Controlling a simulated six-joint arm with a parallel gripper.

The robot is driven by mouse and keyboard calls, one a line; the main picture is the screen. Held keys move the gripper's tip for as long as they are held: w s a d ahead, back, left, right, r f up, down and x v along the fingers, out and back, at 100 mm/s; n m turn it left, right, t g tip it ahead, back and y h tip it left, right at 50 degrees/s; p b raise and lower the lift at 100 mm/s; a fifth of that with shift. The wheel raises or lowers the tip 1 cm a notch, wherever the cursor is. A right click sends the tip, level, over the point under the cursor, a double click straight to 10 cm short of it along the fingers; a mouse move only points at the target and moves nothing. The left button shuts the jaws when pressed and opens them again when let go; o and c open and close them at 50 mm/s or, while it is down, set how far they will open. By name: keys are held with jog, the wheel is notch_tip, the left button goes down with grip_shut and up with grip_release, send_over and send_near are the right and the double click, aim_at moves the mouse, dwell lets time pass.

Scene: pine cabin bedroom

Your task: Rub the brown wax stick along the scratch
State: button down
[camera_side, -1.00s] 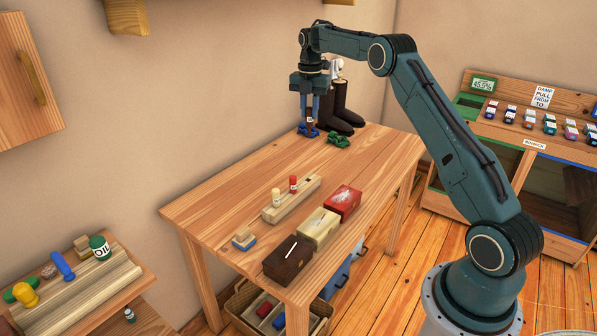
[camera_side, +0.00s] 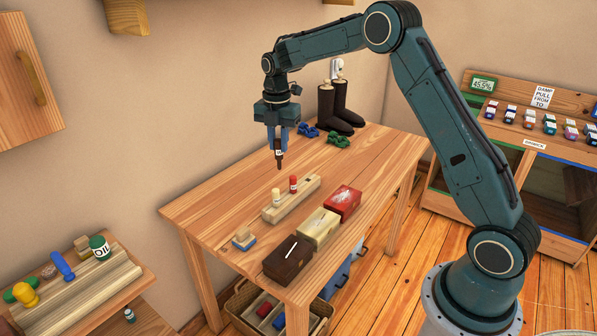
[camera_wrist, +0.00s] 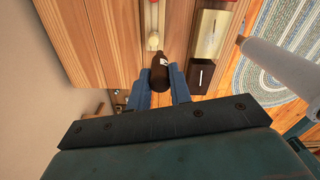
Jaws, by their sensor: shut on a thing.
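My gripper (camera_side: 278,148) is shut on the brown wax stick (camera_side: 279,160), a dark stick with a white label pointing down in the air above the table. In the wrist view the stick (camera_wrist: 159,76) sits between the blue fingers. A dark brown box (camera_side: 288,262) stands at the table's near edge, with a pale line like a scratch (camera_side: 291,248) on its top. That line also shows in the wrist view (camera_wrist: 200,77), right of the stick. The held stick is apart from the box.
A wooden rack (camera_side: 297,203) holds a cream stick (camera_side: 276,197) and a red stick (camera_side: 293,184) below my gripper. A cream box (camera_side: 318,228), a red box (camera_side: 343,202) and a small blue-and-wood block (camera_side: 244,238) stand nearby. Boots (camera_side: 340,108) are at the back. The table's left part is clear.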

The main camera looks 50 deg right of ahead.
jog(key=s+a+f, duration=0.4)
jog(key=s+a, duration=0.9)
jog(key=a, duration=0.3)
jog(key=shift+s+a+f, duration=0.2)
jog(key=shift+s, duration=0.1)
jog(key=shift+f, duration=0.1)
jog(key=f, duration=0.7)
jog(key=shift+d+f, duration=0.35)
jog(key=shift+d, duration=3.35)
jog(key=shift+a, duration=3.65)
notch_tip(320, 180, up, 8)
